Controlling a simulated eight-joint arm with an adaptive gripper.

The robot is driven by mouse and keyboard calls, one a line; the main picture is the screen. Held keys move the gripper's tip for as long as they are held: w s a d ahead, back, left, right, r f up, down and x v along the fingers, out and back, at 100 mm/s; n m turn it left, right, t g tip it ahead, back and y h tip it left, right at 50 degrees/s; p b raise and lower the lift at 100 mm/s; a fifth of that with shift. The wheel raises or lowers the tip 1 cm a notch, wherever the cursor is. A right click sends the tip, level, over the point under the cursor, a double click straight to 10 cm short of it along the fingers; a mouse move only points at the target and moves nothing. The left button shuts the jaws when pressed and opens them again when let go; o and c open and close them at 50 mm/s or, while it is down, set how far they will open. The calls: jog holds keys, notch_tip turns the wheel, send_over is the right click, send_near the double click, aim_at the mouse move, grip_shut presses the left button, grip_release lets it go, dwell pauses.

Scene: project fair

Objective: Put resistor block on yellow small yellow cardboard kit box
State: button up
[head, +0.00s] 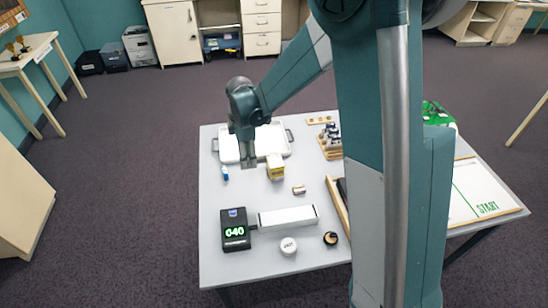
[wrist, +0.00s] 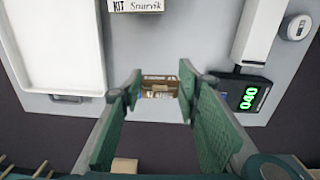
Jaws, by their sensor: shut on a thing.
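My gripper (head: 249,161) hangs over the far left part of the table, just left of the yellow kit box (head: 275,167). In the wrist view, its fingertips (wrist: 160,88) are closed on a small brown block, which I take as the resistor block (wrist: 160,79). The block looks held above the table; it cannot be made out in the head view. The kit box also shows at the top edge of the wrist view (wrist: 135,6), with its label partly cut off. It stands on the table, apart from the gripper.
A white tray (head: 228,150) lies behind the gripper. A small blue item (head: 225,173) lies near the left table edge. A small tan and metal piece (head: 299,190) sits right of the kit box. A scale reading 040 (head: 235,230) and a white bar (head: 287,217) are nearer.

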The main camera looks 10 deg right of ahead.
notch_tip(320, 180, up, 5)
jog(key=p, duration=0.4)
send_over(278, 159)
jog(key=shift+r+m, duration=0.15)
jog(key=shift+m, duration=0.15)
jog(key=shift+f+b, duration=0.4)
jog(key=shift+f, duration=2.75)
jog(key=shift+f, duration=1.85)
jog(key=shift+f+b, duration=0.15)
jog(key=shift+b, duration=0.15)
jog(key=o, duration=0.9)
